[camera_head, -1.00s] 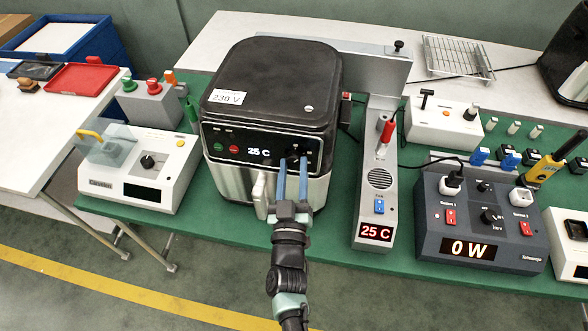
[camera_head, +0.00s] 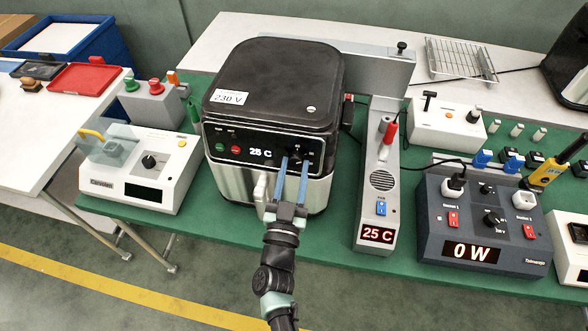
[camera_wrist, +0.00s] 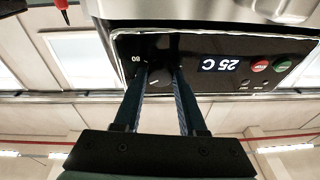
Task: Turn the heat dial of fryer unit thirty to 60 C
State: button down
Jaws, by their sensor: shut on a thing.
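The fryer (camera_head: 272,95) is a black and silver unit on the green bench, with a "230 V" label on its lid. Its front panel display reads 25 C (camera_head: 261,153); in the wrist view the display (camera_wrist: 220,65) appears upside down. My gripper (camera_head: 294,163) reaches the right part of the panel, its two blue fingers on either side of the heat dial (camera_head: 295,154) and shut on it. The dial is mostly hidden between the fingers in the head view. In the wrist view my gripper (camera_wrist: 160,72) also meets the panel, near an "80" mark.
The fryer's handle (camera_head: 260,187) sticks out just left of my gripper. A grey thermometer unit (camera_head: 378,205) reading 25 C stands right of the fryer. A power box (camera_head: 480,225) showing 0 W is further right. A white device (camera_head: 140,170) stands left.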

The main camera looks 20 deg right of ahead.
jog(key=shift+c, duration=2.4)
grip_release()
jog(key=b+v, duration=0.1)
jog(key=v, duration=1.2)
jog(key=shift+w, duration=0.1)
